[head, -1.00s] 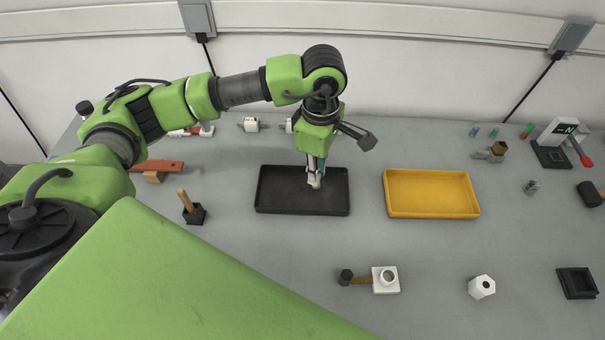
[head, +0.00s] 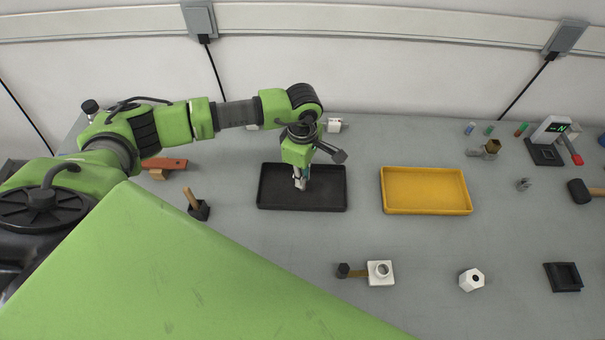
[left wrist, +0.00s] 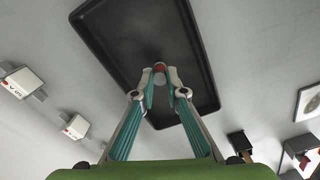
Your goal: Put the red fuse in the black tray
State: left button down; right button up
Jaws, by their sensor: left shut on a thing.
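My left gripper (head: 299,184) points down over the black tray (head: 325,190) on the grey table. In the left wrist view its fingertips (left wrist: 160,78) are closed on a small red-ended piece, the red fuse (left wrist: 159,67). Behind it lies the dark floor of the black tray (left wrist: 112,42). The fuse is hardly visible in the head view, hidden by the fingers. I cannot tell whether it touches the tray floor. The tray looks otherwise empty. My right gripper is not in view.
A yellow tray (head: 426,191) stands right of the black one.

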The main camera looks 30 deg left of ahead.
pick_arm(q)
jog(key=shift+f, duration=0.1)
jog(key=c, duration=2)
grip_release()
jog(key=shift+r, duration=0.3)
jog(key=shift+r+b, duration=1.8)
jog(key=shift+r, duration=4.05)
